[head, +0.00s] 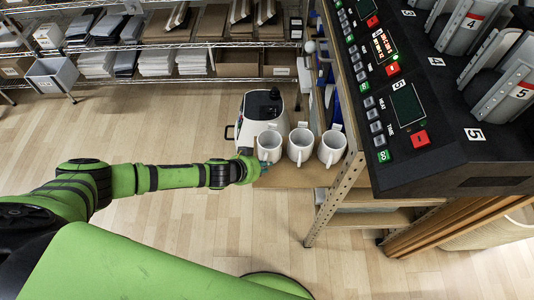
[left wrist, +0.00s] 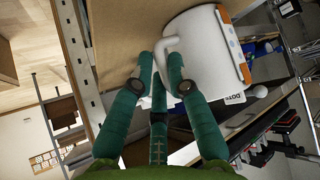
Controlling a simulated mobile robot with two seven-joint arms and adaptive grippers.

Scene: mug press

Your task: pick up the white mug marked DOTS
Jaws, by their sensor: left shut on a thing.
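Three white mugs stand in a row on the wooden shelf in the head view. My left gripper (head: 250,168) is beside the leftmost mug (head: 269,147). In the left wrist view, the green fingers of my left gripper (left wrist: 157,75) are shut on the handle of a white mug (left wrist: 205,52). The middle mug (head: 300,147) and the right mug (head: 331,148) stand apart from the gripper. My right gripper is not in view.
A black press with numbered stations (head: 440,90) stands right of the mugs. A metal shelf post (head: 335,197) rises close by. A white machine (head: 262,112) stands behind the leftmost mug. The floor (head: 170,225) in front is clear.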

